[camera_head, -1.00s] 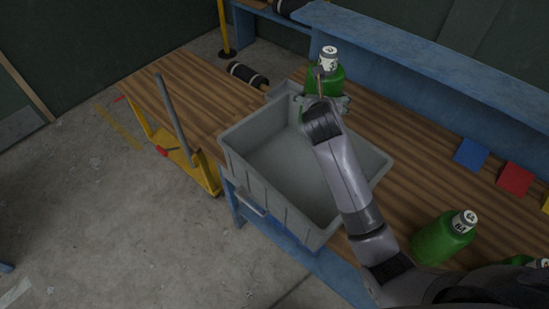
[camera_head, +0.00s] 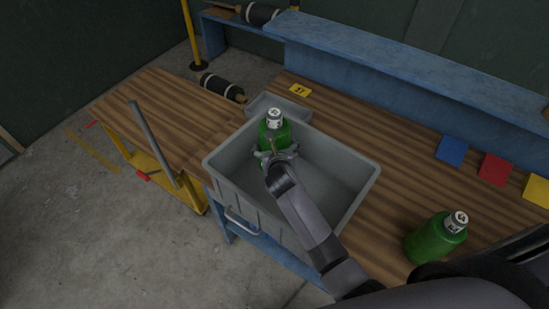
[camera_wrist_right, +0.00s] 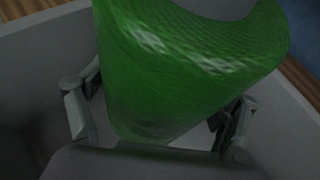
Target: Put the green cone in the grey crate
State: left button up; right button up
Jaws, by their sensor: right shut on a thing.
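The green thing (camera_head: 278,131) looks like a rounded bottle with a white, marked top, not a plain cone. My right gripper (camera_head: 276,158) is shut on it and holds it upright at the back left of the grey crate (camera_head: 240,197). In the right wrist view, the green body (camera_wrist_right: 180,65) sits between the two fingers (camera_wrist_right: 160,125), with the grey crate wall (camera_wrist_right: 35,50) beside it. I cannot tell whether its base touches the crate floor. The rest of the crate looks empty. My left gripper is not in view.
A second green bottle (camera_head: 433,240) stands on the wooden bench right of the crate. Blue (camera_head: 452,150), red (camera_head: 494,169) and yellow (camera_head: 537,189) squares lie behind it. A blue raised shelf (camera_head: 400,70) runs along the back. A yellow trolley (camera_head: 160,178) stands left.

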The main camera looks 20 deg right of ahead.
jog(key=shift+f+b, duration=0.35)
jog(key=shift+f, duration=2.4)
jog(key=shift+f, duration=0.15)
jog(key=shift+f, duration=0.1)
jog(key=o, duration=1.7)
jog(key=shift+s+f, duration=0.1)
jog(key=shift+r, duration=0.35)
jog(key=v, duration=1.2)
jog(key=shift+f, duration=0.2)
